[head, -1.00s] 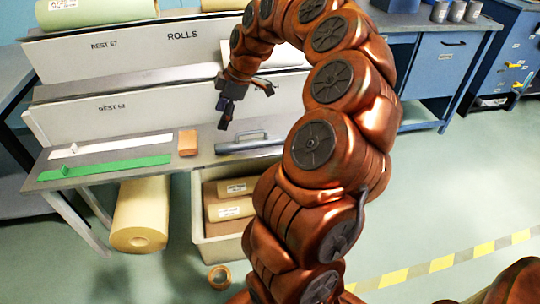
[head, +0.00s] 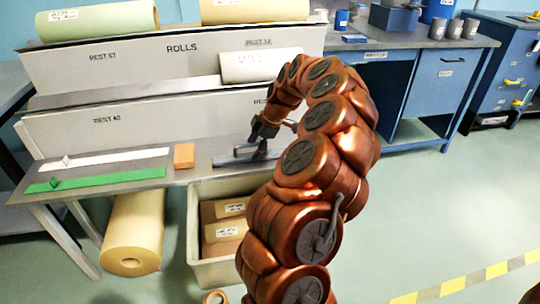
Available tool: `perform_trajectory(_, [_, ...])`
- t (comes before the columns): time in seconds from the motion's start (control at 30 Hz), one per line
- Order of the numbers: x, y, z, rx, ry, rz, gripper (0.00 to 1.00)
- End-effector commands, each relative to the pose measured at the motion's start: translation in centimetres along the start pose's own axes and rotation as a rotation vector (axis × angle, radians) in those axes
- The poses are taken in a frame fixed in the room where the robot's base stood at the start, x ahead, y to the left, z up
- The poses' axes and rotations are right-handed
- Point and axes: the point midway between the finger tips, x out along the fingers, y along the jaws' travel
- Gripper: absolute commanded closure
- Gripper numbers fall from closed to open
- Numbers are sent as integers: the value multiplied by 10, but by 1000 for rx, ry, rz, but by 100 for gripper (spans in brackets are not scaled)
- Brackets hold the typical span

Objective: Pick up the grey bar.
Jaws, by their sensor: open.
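The grey bar (head: 228,160) lies flat on the grey bench top, near its front edge, with a raised handle on top. My gripper (head: 257,143) is open and points down at the bar's right-hand part. Its dark fingers overlap the bar in the picture, and I cannot tell whether they touch it. My copper arm hides the bar's right end.
An orange block (head: 184,156) sits left of the bar. A white strip (head: 110,158) and a green strip (head: 95,180) lie further left. Stepped roll rests (head: 120,120) stand behind.

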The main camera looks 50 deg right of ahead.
Motion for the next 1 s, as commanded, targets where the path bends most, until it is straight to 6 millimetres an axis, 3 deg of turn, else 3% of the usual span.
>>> perform_trajectory(0.2, [28,0,0,0,0,-5,31])
perform_trajectory(0.43, [29,1,-1,0,0,-2,31])
perform_trajectory(1.0, [29,1,-1,0,0,-2,89])
